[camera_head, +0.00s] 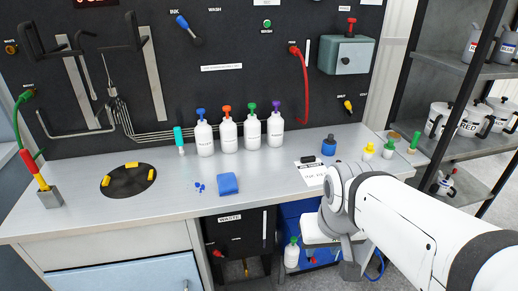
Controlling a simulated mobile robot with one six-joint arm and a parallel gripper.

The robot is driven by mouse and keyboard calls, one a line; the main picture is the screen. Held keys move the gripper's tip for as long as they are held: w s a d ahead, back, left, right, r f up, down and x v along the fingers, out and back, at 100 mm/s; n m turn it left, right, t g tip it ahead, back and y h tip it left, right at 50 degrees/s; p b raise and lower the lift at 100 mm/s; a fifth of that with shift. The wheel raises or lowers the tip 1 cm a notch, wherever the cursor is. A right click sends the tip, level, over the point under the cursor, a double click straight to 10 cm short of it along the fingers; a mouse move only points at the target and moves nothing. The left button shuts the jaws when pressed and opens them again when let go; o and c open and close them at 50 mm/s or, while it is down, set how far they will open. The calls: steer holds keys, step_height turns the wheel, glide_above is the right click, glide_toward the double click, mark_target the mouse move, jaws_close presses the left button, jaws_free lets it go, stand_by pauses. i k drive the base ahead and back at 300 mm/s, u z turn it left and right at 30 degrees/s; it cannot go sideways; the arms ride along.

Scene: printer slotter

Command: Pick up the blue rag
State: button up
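The blue rag (228,184) is a small folded block lying on the grey counter (110,208), a little left of the middle and near the front edge. Small blue spots (199,187) lie on the counter just left of it. My white arm comes in from the lower right, in front of the counter. Its end (347,268) points down to the right of the rag and well apart from it. The fingers are not clear, so I cannot tell whether they are open or shut.
Several white bottles with coloured caps (228,132) stand behind the rag. A teal-capped tube (179,140) stands left of them. A round dark plate (128,180) with yellow pieces is at the left. A waste bin (238,240) is below the counter. Shelves (465,70) stand at the right.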

mark_target(228, 183)
steer(key=z, duration=0.05)
steer(key=i, duration=1)
steer(key=z, duration=0.05)
